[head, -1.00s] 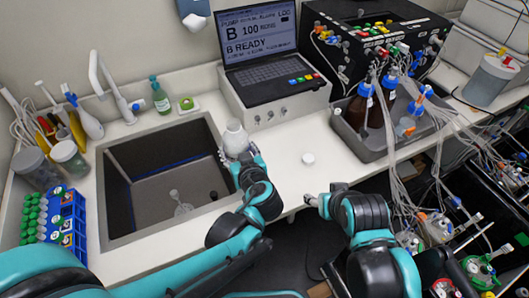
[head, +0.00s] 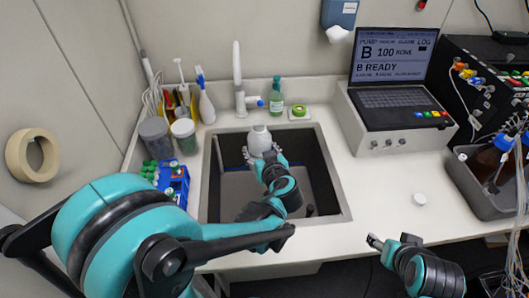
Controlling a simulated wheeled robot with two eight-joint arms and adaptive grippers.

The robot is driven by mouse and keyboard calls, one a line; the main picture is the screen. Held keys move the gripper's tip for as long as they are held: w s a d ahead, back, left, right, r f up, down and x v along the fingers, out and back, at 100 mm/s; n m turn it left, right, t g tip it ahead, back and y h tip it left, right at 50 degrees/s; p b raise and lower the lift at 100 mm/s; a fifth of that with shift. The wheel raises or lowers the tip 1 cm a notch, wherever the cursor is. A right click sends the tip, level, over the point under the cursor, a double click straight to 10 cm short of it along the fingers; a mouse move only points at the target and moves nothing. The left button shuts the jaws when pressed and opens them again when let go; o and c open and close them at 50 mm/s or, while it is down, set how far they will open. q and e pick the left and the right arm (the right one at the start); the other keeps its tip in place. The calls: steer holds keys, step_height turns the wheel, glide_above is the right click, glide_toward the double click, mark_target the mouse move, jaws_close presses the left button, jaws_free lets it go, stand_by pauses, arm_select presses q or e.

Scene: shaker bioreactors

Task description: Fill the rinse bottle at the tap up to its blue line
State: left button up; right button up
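The white rinse bottle (head: 259,141) is upright over the back part of the sink (head: 335,197), its open top near the tap (head: 238,84) but a little to the right and in front of it. My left gripper (head: 264,158) is shut around the bottle from the front. The bottle's blue line does not show, and no water is visible. A small white cap (head: 419,199) lies on the counter to the right of the sink. My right gripper (head: 375,241) is empty at the counter's front edge; its finger opening is too small to judge.
A green soap bottle (head: 277,98) and a green sponge dish (head: 299,112) stand behind the sink. Jars (head: 184,135), a white wash bottle (head: 206,106) and a blue tube rack (head: 173,183) stand to its left. A laptop (head: 391,72) is at right. Counter around the cap is clear.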

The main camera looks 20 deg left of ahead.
arm_select(q)
steer(key=w+a, duration=1)
steer(key=shift+a+b, duration=0.35)
steer(key=shift+b, duration=0.1)
steer(key=shift+w, duration=0.1)
